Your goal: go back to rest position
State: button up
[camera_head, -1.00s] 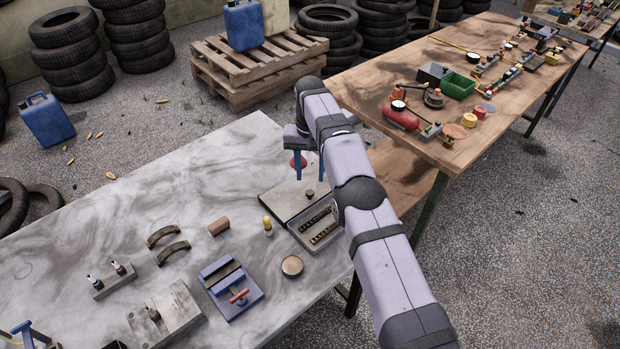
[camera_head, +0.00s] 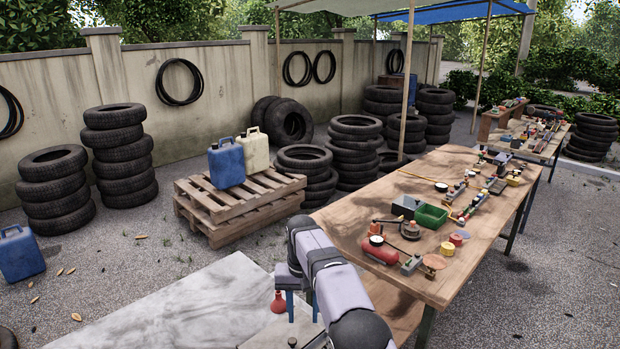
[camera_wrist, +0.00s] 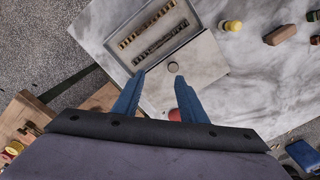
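My gripper (camera_head: 302,318) is raised over the far end of the grey stone-topped table (camera_head: 175,315). In the wrist view my gripper (camera_wrist: 162,80) has its two blue fingers well apart with nothing between them. Most of the table is out of the head view.
An open tray of brass-coloured pieces (camera_wrist: 155,35) and a yellow-topped piece (camera_wrist: 233,25) show in the wrist view. A wooden table (camera_head: 345,215) holding a green bin (camera_head: 431,216) and a red tank (camera_head: 380,251) stands to the right. A pallet (camera_head: 240,200) stands behind.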

jog(key=s+d+r, duration=0.4)
jog(key=s+d, duration=0.7)
jog(key=s+d+f, duration=0.2)
jog(key=s+d, duration=0.1)
jog(key=s, duration=0.8)
jog(key=s+d+f, duration=0.2)
jog(key=s+d, duration=0.1)
jog(key=s, duration=0.9)
jog(key=shift+f, duration=0.35)
